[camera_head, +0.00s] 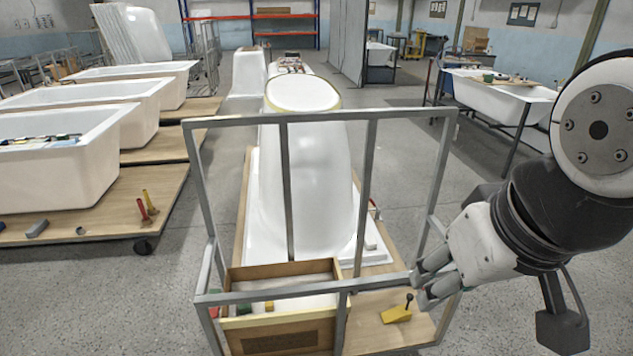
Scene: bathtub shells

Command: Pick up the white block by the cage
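The cage is a grey metal frame (367,170) standing around a tall white shell on a wooden base. A small pale block-like piece (370,243) lies on the white flange at the shell's right side, inside the frame; it is too small to tell for sure that it is the white block. My gripper (421,289) is at the frame's front right corner, beside the lower front rail, below and right of that piece. Its two fingers look apart, with nothing visible between them. Whether it touches the rail cannot be told.
A wooden box (285,340) with small coloured pieces stands at the frame's front. A yellow wedge with a dark knob (397,314) lies on the wooden base. White bathtubs (60,165) on wooden pallets stand at left, another tub (495,98) at right. The grey floor between is clear.

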